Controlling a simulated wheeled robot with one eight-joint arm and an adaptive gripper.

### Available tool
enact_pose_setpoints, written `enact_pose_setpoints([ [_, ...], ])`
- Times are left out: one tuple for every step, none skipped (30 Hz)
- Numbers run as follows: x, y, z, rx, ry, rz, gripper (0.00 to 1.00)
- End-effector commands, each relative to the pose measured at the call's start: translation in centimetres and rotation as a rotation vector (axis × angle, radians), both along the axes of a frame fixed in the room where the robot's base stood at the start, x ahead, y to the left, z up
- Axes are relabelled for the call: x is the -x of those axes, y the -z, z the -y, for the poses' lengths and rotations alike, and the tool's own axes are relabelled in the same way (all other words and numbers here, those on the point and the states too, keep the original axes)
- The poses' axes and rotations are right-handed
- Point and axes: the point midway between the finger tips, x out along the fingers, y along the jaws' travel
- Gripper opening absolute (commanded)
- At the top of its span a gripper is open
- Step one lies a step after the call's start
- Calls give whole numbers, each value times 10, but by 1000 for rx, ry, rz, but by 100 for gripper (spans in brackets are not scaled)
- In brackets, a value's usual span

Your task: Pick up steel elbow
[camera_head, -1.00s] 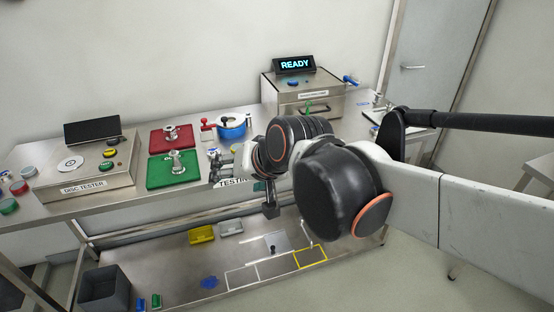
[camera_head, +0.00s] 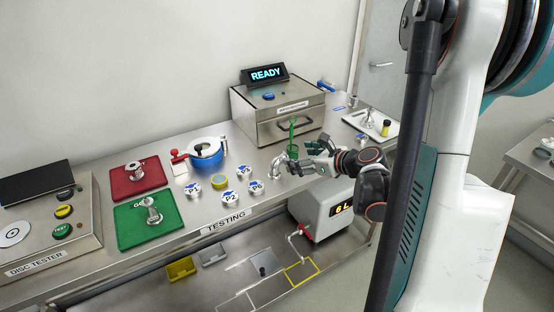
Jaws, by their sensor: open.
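A steel elbow (camera_head: 279,164), a small shiny curved pipe piece, stands on the steel bench in front of the metal box with the drawer handle. My gripper (camera_head: 301,158) is just to its right, low over the bench, with its fingers pointing left towards it. The fingers are spread apart and look empty. The fingertips are very near the elbow; I cannot tell whether they touch it.
Several round labelled discs, such as P2 (camera_head: 230,196), lie to the left. Green (camera_head: 165,225) and red (camera_head: 122,184) trays hold steel fittings. A white tray (camera_head: 356,120) is at right.

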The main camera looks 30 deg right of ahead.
Motion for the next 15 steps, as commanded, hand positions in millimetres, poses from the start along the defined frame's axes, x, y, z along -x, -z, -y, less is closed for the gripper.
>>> enact_pose_setpoints([
  [5,3,7,-43,25,-1,74],
  [6,4,9,-64,35,-2,74],
  [7,6,11,-84,44,-3,74],
  [7,8,11,-95,48,-4,74],
  [5,9,11,-103,51,-4,74],
  [1,11,11,-108,52,-4,74],
  [-3,14,10,-109,52,-4,74],
  [-8,16,8,-109,52,-4,74],
  [-14,19,6,-109,50,-5,74],
  [-20,21,4,-109,50,-5,74],
  [-25,24,3,-109,51,-4,74],
  [-33,27,1,-108,49,-4,74],
  [-38,29,0,-107,49,-4,74],
  [-42,31,-1,-107,51,-4,74],
  [-48,33,-2,-106,51,-5,74],
])
